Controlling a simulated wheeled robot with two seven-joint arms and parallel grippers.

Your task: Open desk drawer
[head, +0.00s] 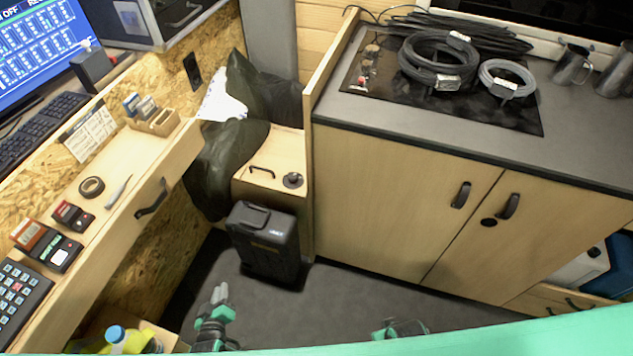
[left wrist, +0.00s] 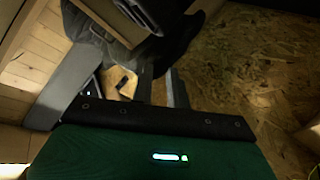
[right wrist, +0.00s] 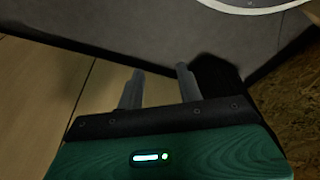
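The desk drawer has a pale wooden front with a black bar handle (head: 151,198), along the desk on the left in the head view. I see no clear gap around its front. My left gripper (head: 220,292) is low in the head view, to the right of the handle and well apart from it. In the left wrist view its two fingers (left wrist: 161,82) stand a little apart with nothing between them. My right gripper shows only partly at the bottom of the head view. In the right wrist view its fingers (right wrist: 160,78) are wider apart and empty.
A black case (head: 265,242) stands on the floor beyond my left gripper. A cabinet (head: 400,195) with a grey worktop is on the right. Tape (head: 91,187), a keypad (head: 18,297) and small boxes lie on the desk. Grey floor is clear between.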

